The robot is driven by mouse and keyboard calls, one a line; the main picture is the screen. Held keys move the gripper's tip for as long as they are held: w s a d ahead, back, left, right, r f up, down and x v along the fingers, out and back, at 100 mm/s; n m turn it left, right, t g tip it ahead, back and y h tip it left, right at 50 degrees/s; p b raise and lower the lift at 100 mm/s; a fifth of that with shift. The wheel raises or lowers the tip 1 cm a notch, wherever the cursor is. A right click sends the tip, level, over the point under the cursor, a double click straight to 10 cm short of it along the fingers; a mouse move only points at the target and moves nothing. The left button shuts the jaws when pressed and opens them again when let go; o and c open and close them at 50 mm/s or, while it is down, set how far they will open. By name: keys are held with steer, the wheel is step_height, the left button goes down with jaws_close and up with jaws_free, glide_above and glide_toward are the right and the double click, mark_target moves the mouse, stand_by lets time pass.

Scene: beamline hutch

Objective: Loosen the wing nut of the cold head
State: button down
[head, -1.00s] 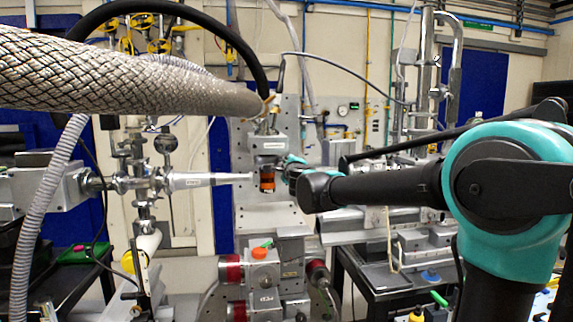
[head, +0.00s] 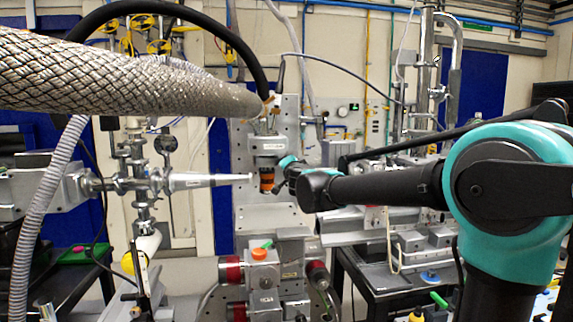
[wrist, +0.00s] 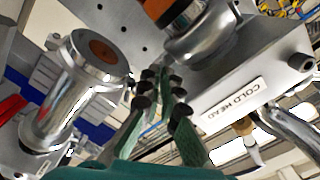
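The cold head (head: 268,146) is a grey block on an upright plate at the middle of the head view, with a black and orange cylinder under it. In the wrist view the block (wrist: 284,78) fills the upper right and carries a "COLD HEAD" label. My gripper (head: 279,172) is just right of the cylinder in the head view. In the wrist view its green fingers with black pads (wrist: 158,74) stand apart with nothing seen between them, beside the block. I cannot clearly make out the wing nut; a small brass-coloured part (wrist: 244,126) shows below the label.
A thick braided hose (head: 130,80) crosses the upper left. A pointed metal nozzle (head: 205,180) reaches toward the cylinder from the left. In the wrist view a shiny metal cylinder (wrist: 62,100) stands left of the fingers. A block with an orange knob (head: 260,254) sits below.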

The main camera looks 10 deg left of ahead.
steer(key=shift+a+r+n, duration=0.1)
steer(key=shift+n, duration=4.4)
steer(key=c, duration=2)
jaws_free()
steer(key=shift+c, duration=0.2)
steer(key=v, duration=1.2)
